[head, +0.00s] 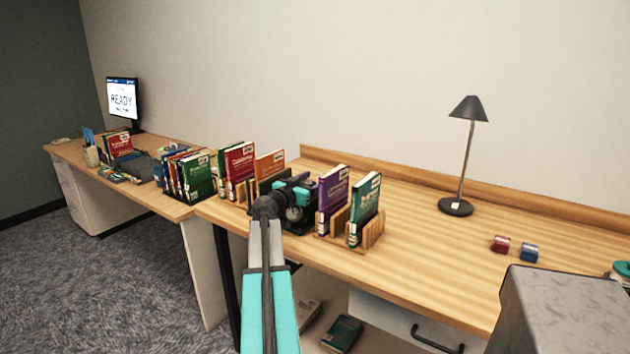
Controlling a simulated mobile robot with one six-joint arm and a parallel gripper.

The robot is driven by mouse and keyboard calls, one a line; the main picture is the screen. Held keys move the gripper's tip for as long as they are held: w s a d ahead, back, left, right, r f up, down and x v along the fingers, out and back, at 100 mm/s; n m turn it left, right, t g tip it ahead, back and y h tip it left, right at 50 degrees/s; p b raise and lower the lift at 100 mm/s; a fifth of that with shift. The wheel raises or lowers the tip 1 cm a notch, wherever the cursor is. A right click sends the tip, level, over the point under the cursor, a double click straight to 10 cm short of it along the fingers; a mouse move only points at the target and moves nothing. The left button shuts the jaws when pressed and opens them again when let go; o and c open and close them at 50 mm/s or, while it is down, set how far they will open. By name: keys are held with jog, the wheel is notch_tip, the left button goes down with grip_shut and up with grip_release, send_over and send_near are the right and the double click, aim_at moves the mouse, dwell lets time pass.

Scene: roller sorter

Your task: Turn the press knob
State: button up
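My arm reaches up from the bottom centre of the head view. Its dark end, with my gripper (297,196), is over the wooden desk among the upright books. The fingers are small and dark against the books, so I cannot tell whether they are open or shut, or whether they hold anything. I cannot make out a press knob. It may be hidden behind my arm or the books, or be out of view.
A purple book (331,199) and a green book (364,209) stand in a wooden rack just right of my gripper. More books (238,172) stand to the left. A black lamp (457,206) and small red (501,244) and blue (529,252) blocks are farther right. A monitor (123,99) reads READY.

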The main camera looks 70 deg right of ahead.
jog(key=shift+c, duration=0.3)
jog(key=c, duration=1)
jog(key=shift+o, duration=0.2)
jog(key=g+b, duration=0.1)
jog(key=b, duration=0.1)
jog(key=m+g+b, duration=0.1)
jog(key=b, duration=0.1)
jog(key=shift+s+f+y, duration=0.1)
jog(key=shift+f+y, duration=0.15)
jog(key=shift+y, duration=0.15)
jog(key=shift+m+g+b, duration=0.4)
jog(key=shift+s+m+g+y+b, duration=0.2)
jog(key=shift+m+g+y+b, duration=0.25)
jog(key=shift+b, duration=0.4)
jog(key=g+b, duration=0.1)
jog(key=m+g+y+b, duration=0.2)
jog(key=b, duration=0.1)
jog(key=shift+s+a+r, duration=0.1)
jog(key=shift+s+a, duration=0.15)
jog(key=shift+s, duration=0.1)
jog(key=shift+s+a+r+m+g+y+b, duration=0.1)
jog(key=shift+s+a+m+g+y+b, duration=0.05)
jog(key=shift+m+g+y+b, duration=0.4)
jog(key=shift+s+a+m+g+y+b, duration=0.1)
jog(key=shift+a+m+g+y+b, duration=0.05)
jog(key=shift+m+g+y+b, duration=0.35)
jog(key=shift+s+a+g, duration=0.1)
jog(key=shift+g, duration=0.2)
